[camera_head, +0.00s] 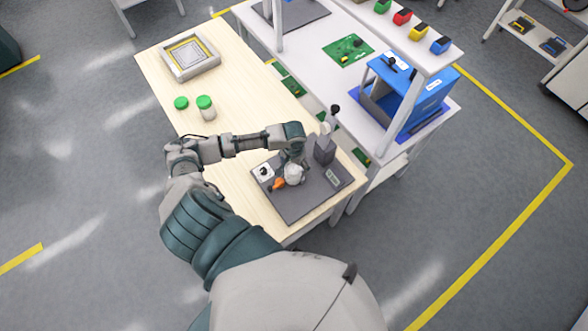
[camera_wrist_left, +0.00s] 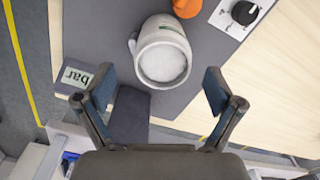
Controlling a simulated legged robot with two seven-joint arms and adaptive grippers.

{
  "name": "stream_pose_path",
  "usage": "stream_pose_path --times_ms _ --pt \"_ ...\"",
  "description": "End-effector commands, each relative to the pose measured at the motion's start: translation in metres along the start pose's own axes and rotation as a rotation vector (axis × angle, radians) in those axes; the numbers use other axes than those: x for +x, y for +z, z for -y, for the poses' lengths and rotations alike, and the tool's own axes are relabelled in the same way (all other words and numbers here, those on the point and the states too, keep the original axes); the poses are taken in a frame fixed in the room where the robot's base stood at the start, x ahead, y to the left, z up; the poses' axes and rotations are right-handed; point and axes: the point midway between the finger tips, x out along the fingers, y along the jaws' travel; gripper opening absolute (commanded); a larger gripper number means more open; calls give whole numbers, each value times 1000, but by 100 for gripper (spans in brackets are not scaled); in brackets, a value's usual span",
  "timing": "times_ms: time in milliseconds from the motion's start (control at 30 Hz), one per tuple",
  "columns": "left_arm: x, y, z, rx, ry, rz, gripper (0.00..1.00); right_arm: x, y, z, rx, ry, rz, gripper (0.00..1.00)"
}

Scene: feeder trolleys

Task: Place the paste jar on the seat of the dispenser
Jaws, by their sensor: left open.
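A white, round, open-topped jar (camera_wrist_left: 163,58) with pale contents stands on the dark grey dispenser base plate (camera_wrist_left: 205,85). It also shows in the head view (camera_head: 294,174), partly beneath my gripper. I cannot tell whether it sits squarely on the seat. The dispenser's grey column (camera_head: 324,151) rises beside it, and an orange part (camera_head: 278,184) lies close by. My left gripper (camera_wrist_left: 160,88) is open, its fingers spread to either side just short of the jar, with no contact visible. A green-lidded jar (camera_head: 206,109) and a green lid (camera_head: 181,103) rest on the wooden table. My right gripper is not in view.
A grey tray (camera_head: 190,58) lies at the table's far end. A black knob (camera_wrist_left: 244,13) and a label plate (camera_wrist_left: 76,77) are on the dispenser base. A white workbench with a blue box (camera_head: 410,88) stands to the right.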

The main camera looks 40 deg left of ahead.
Motion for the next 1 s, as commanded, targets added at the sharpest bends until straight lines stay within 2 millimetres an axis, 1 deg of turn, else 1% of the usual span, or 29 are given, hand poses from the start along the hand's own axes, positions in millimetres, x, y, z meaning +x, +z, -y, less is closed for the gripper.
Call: stream_pose_path --times_ms 33,200,300,400,633,1000 --pt "-13 -1 0 1 0 -5 93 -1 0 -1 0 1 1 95" --pt "-48 -1 0 0 -1 -3 93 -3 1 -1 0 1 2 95" --pt "-63 -1 0 -1 0 -3 93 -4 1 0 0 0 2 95" --pt "-71 -1 0 0 1 -2 93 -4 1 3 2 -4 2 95" --pt "-75 0 -1 0 -1 0 93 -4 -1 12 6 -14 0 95" --pt "-75 0 0 -1 0 -1 93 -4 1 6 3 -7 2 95"
